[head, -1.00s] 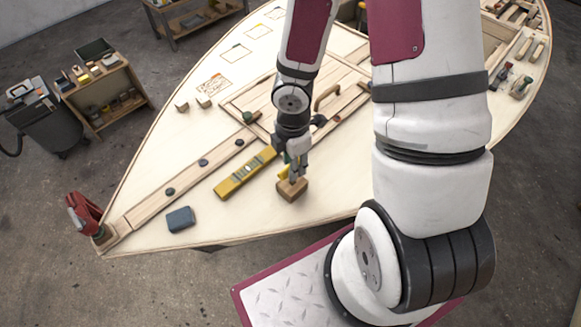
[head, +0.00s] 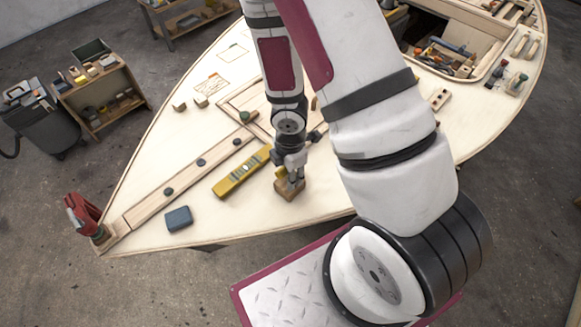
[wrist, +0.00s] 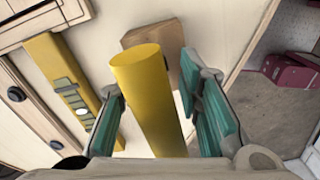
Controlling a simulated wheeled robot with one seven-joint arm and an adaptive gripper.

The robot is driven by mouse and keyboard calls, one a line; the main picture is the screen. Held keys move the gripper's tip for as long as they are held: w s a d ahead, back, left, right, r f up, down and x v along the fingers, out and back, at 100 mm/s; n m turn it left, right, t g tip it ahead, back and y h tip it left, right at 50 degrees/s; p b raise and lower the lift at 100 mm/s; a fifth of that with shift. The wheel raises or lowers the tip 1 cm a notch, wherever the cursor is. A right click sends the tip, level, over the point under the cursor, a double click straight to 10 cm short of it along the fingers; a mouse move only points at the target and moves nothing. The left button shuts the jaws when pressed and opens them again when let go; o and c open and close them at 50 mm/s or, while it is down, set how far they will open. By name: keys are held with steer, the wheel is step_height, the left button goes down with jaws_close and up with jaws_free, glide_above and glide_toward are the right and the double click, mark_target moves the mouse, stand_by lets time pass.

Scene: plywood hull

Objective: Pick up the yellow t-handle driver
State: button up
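The yellow t-handle driver (wrist: 150,95) shows in the wrist view as a thick yellow bar running between my fingers. Its shaft is out of sight. A wooden block (wrist: 158,42) lies beyond the bar; in the head view the block (head: 287,191) sits near the hull's front edge, under my gripper. My gripper (wrist: 151,78) is open, with one teal-padded finger on each side of the bar. Narrow gaps seem to show beside the bar; contact is hard to judge.
A yellow spirit level (head: 240,172) lies just left of the block. A blue-grey box (head: 179,218) is farther left, and a red clamp (head: 85,215) sits at the hull's tip. An open compartment with tools (head: 450,55) is at the back right.

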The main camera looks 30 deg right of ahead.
steer(key=shift+f, duration=0.2)
jaws_close()
steer(key=shift+r, duration=0.15)
stand_by(0.3)
steer(key=shift+w+r+b, duration=0.1)
steer(key=shift+r+b, duration=0.25)
steer(key=shift+r, duration=1.35)
steer(key=shift+r+p, duration=0.65)
steer(key=shift+r, duration=2.15)
steer(key=shift+r+p, duration=2.35)
steer(key=shift+r, duration=0.55)
